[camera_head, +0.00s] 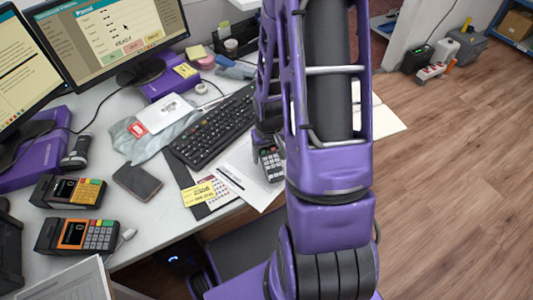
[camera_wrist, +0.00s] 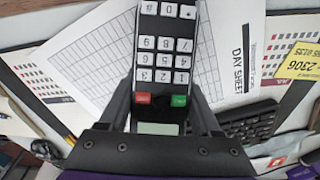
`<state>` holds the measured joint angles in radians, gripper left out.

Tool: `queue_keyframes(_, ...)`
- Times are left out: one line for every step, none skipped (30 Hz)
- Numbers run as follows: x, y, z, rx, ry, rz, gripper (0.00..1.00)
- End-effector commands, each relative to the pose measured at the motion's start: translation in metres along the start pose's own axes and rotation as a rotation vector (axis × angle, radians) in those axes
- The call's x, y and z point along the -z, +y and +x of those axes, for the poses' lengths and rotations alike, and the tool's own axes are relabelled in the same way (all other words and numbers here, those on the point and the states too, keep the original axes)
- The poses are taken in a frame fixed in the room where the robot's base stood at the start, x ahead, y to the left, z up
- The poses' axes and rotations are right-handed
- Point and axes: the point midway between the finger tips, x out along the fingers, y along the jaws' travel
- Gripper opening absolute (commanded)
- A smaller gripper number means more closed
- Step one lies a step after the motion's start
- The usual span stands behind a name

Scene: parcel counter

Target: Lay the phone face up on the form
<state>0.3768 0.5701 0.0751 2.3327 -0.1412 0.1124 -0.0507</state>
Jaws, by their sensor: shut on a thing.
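A dark keypad handset (camera_wrist: 163,58), with pale number keys, red and green keys and a small screen, is between the fingers of my gripper (camera_wrist: 160,108). My gripper is shut on it. Its key side faces up to the wrist camera. It also shows in the head view (camera_head: 270,164), partly behind my arm. The white form headed DAY SHEET (camera_wrist: 92,62) lies under and around the handset; in the head view its edge (camera_head: 240,166) shows left of my arm. I cannot tell whether the handset touches it. A black slab phone (camera_head: 137,181) lies apart on the counter.
A black keyboard (camera_head: 213,127) lies close behind the form. Two card terminals (camera_head: 68,191) (camera_head: 76,236) stand at the left. Monitors (camera_head: 112,35) stand behind. My arm hides part of the counter.

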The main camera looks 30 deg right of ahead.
Motion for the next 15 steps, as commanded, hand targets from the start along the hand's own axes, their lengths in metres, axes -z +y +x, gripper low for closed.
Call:
queue_keyframes(-0.0001, 0.0, 0.0019, 0.0, 0.0, 0.0, 0.0)
queue_keyframes(-0.0001, 0.0, 0.0025, 0.0, 0.0, 0.0, 0.0)
queue_keyframes(-0.0002, 0.0, 0.0033, 0.0, 0.0, 0.0, 0.0)
queue_keyframes(-0.0003, 0.0, 0.0039, 0.0, 0.0, 0.0, 0.0)
queue_keyframes(-0.0004, 0.0, 0.0045, 0.0, 0.0, 0.0, 0.0)
queue_keyframes(-0.0005, 0.0, 0.0053, 0.0, 0.0, 0.0, 0.0)
queue_keyframes(-0.0005, 0.0, 0.0059, 0.0, 0.0, 0.0, 0.0)
queue_keyframes(-0.0006, 0.0, 0.0065, 0.0, 0.0, 0.0, 0.0)
queue_keyframes(-0.0007, 0.0, 0.0072, 0.0, 0.0, 0.0, 0.0)
queue_keyframes(-0.0008, 0.0, 0.0078, 0.0, 0.0, 0.0, 0.0)
queue_keyframes(-0.0009, 0.0, 0.0084, 0.0, 0.001, 0.0, 0.0)
queue_keyframes(-0.001, 0.0, 0.0092, 0.0, 0.001, 0.0, 0.0)
queue_keyframes(-0.0011, 0.0, 0.0098, 0.0, 0.0, 0.0, 0.0)
queue_keyframes(-0.0011, 0.0, 0.0104, 0.0, 0.0, 0.0, 0.0)
queue_keyframes(-0.0012, 0.0, 0.0112, 0.0, 0.001, 0.0, 0.0)
